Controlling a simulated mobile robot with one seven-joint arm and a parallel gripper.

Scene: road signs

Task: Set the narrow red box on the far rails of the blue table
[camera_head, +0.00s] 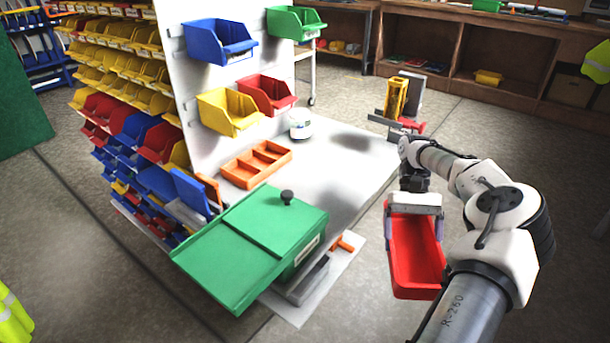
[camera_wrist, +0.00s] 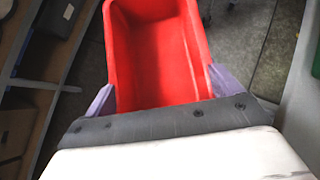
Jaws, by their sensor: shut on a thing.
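The narrow red box (camera_head: 417,262) is held in my gripper (camera_head: 414,207), to the right of the workbench and apart from it. In the wrist view the red box (camera_wrist: 160,60) is open-topped and empty, with the two purple fingers of my gripper (camera_wrist: 163,95) at its near end. The workbench (camera_head: 335,165) has a pale grey top; I see no clearly blue table. A white upright panel (camera_head: 183,85) on the bench carries blue, green, yellow and red bins. Its rails are mostly hidden behind the bins.
A green lidded box (camera_head: 250,240) stands at the bench's near end. An orange divided tray (camera_head: 256,164) and a white round container (camera_head: 300,124) sit by the panel. A yellow item (camera_head: 396,98) stands beyond my arm. Wooden shelves (camera_head: 470,55) line the back.

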